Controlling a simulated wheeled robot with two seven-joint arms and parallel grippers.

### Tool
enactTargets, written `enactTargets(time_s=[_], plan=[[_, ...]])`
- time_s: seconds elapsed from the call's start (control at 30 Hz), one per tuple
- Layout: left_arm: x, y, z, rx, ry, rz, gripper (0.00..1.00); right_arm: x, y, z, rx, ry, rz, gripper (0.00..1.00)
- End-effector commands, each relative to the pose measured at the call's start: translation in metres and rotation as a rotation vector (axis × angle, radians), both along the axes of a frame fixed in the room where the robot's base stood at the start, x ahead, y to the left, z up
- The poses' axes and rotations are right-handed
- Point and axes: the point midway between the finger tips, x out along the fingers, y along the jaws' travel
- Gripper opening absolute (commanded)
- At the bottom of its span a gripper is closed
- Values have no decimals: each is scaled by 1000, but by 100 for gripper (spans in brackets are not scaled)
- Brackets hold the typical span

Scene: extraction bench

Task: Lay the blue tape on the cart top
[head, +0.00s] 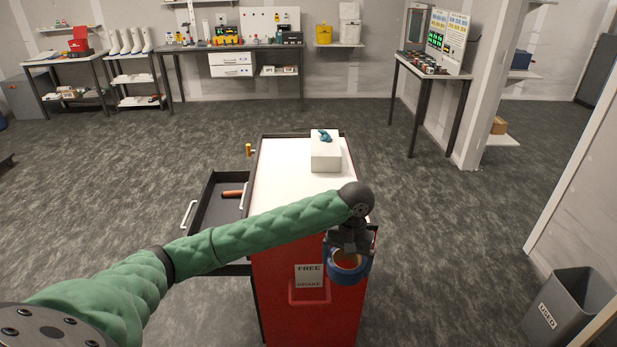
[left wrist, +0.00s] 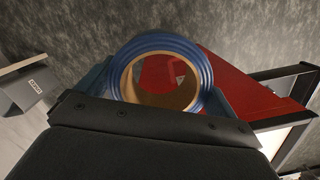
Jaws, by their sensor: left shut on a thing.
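My left gripper (head: 348,254) is shut on the blue tape (head: 346,276), a ring-shaped roll with a tan core. The tape hangs in front of the near end of the red cart (head: 270,300), at its right side, below the level of the white cart top (head: 275,180). In the left wrist view the tape (left wrist: 203,72) sits in the jaws, its round opening facing the camera, with the red cart (left wrist: 240,85) behind it. My green left arm crosses over the front of the cart top. My right gripper is not in view.
A white box (head: 325,157) with a blue item (head: 324,136) on it stands at the far right of the cart top. An open drawer (head: 215,205) juts out on the cart's left. A grey bin (head: 568,308) stands at right. The cart top's left part is clear.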

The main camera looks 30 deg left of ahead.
Motion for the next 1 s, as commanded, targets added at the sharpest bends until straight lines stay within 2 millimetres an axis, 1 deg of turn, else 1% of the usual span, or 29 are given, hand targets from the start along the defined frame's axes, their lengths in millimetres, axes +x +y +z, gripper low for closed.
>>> enactTargets(time_s=[0.03, 0.07, 0.1, 0.17, 0.2, 0.27, 0.3, 0.4, 0.5, 0.6, 0.7, 0.87, 1.0], plan=[[16, 7, -3, -3, -1, 75, 68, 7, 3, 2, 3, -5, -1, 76], [26, 13, -2, -2, -1, 129, 68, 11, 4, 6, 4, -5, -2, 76], [41, 21, 2, -3, -1, 213, 68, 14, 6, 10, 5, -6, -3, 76], [65, 36, 10, -5, -1, 355, 68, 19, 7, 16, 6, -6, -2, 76], [82, 48, 17, -6, -1, 457, 68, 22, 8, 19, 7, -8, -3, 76], [105, 66, 28, -5, 1, 613, 68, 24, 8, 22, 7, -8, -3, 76], [120, 79, 35, -5, 0, 720, 68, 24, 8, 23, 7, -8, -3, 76], [153, 112, 55, -7, 1, 985, 68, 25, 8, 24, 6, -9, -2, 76], [178, 143, 70, -5, 1, 1219, 68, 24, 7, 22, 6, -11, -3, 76], [194, 167, 79, -3, 1, 1401, 68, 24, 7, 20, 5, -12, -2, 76], [204, 183, 85, -3, 0, 1525, 68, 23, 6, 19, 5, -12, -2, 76], [211, 199, 87, -2, 0, 1615, 68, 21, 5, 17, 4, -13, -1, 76], [212, 219, 76, 0, 1, 1624, 68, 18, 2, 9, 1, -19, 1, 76]])
